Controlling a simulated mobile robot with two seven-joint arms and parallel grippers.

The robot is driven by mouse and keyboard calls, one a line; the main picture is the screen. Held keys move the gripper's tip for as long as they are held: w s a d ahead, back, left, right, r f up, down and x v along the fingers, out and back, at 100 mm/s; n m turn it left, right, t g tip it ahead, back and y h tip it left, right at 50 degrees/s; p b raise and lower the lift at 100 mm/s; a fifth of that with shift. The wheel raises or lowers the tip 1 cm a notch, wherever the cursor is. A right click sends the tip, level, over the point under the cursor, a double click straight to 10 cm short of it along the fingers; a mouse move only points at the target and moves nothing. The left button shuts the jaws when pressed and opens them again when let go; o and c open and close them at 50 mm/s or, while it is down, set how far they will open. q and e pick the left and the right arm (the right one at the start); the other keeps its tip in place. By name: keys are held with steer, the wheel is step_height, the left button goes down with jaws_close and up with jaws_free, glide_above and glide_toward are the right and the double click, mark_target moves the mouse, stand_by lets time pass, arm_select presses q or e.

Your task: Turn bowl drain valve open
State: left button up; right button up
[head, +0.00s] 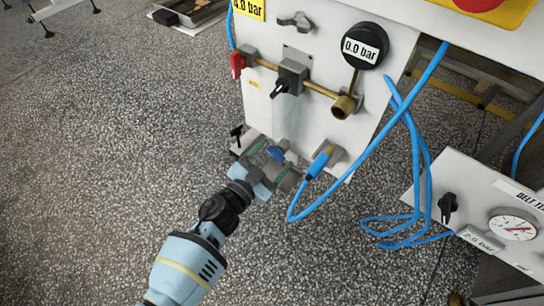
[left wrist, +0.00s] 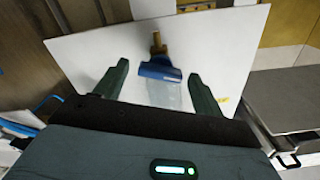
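A blue valve handle (head: 277,153), which I take to be the bowl drain valve, sits low on the white panel (head: 350,20). In the left wrist view the blue handle (left wrist: 160,71) lies crosswise below a brass fitting (left wrist: 157,45). My left gripper (head: 270,160) is at the handle; in the left wrist view its two dark green fingers (left wrist: 158,80) are apart, one on each side of the handle, with visible gaps. I cannot tell how deep the handle sits between the fingertips. My right gripper is in neither view.
Above are a red-handled valve (head: 238,64), a black-handled valve (head: 282,87) and a gauge reading 0.0 bar (head: 364,46). A blue hose (head: 365,160) loops right of my gripper from a fitting (head: 320,162). A second panel (head: 425,190) stands at right.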

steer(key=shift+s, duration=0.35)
arm_select(q)
steer(key=shift+s+a, duration=0.1)
steer(key=shift+s, duration=0.05)
steer(key=p+v, duration=0.2)
steer(key=v, duration=0.5)
steer(key=shift+s+p, duration=0.15)
steer(key=shift+p, duration=0.25)
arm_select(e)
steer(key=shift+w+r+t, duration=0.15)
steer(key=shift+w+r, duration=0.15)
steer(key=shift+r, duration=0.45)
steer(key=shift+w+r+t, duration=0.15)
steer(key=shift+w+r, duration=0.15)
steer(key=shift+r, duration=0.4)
